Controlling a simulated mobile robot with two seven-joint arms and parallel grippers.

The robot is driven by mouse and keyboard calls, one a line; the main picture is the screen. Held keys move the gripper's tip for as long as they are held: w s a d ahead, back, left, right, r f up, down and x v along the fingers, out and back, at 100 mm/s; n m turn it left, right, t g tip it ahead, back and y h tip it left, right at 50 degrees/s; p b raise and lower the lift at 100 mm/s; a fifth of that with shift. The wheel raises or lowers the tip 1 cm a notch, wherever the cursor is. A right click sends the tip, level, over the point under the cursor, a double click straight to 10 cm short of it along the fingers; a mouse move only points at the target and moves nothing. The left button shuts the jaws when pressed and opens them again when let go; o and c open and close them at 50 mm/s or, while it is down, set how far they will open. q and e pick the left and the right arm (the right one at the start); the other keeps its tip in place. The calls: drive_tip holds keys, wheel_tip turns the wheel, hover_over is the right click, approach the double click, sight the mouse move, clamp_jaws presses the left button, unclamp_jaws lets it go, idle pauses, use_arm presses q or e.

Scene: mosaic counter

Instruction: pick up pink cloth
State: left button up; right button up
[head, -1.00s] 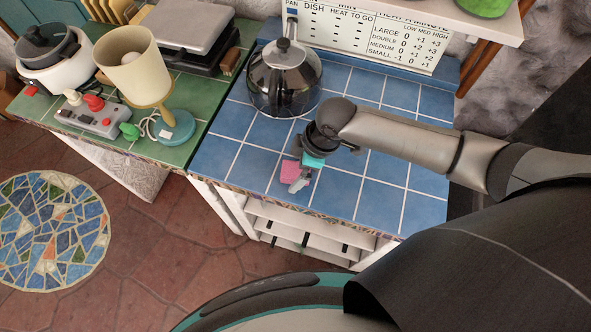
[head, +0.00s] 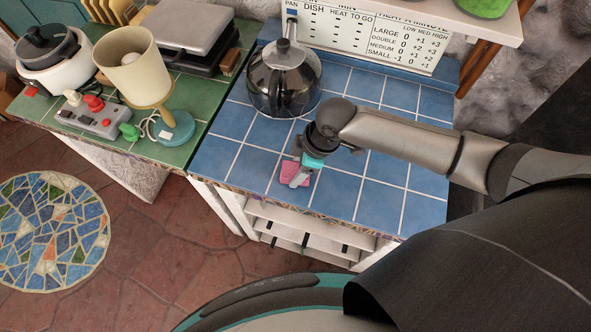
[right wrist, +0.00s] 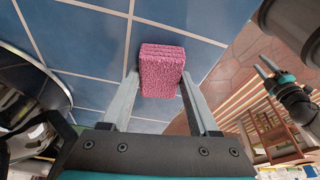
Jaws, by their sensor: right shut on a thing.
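The pink cloth (head: 288,170) is a small folded block on the blue tiled counter, near its front edge. In the right wrist view the cloth (right wrist: 161,72) sits between the two fingertips of my right gripper (right wrist: 160,88), which is shut on it. In the head view my right gripper (head: 299,172) reaches down over the cloth and hides part of it. I cannot tell whether the cloth still touches the counter.
A glass kettle (head: 284,80) stands on the blue counter (head: 405,180) behind the gripper. A lamp (head: 133,66), a switch box (head: 92,118) and a grey appliance (head: 183,30) stand on the green counter at left. The right side of the blue counter is clear.

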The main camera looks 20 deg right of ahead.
wheel_tip(320, 180, up, 20)
drive_tip(key=p, duration=0.2)
drive_tip(key=shift+p, duration=0.3)
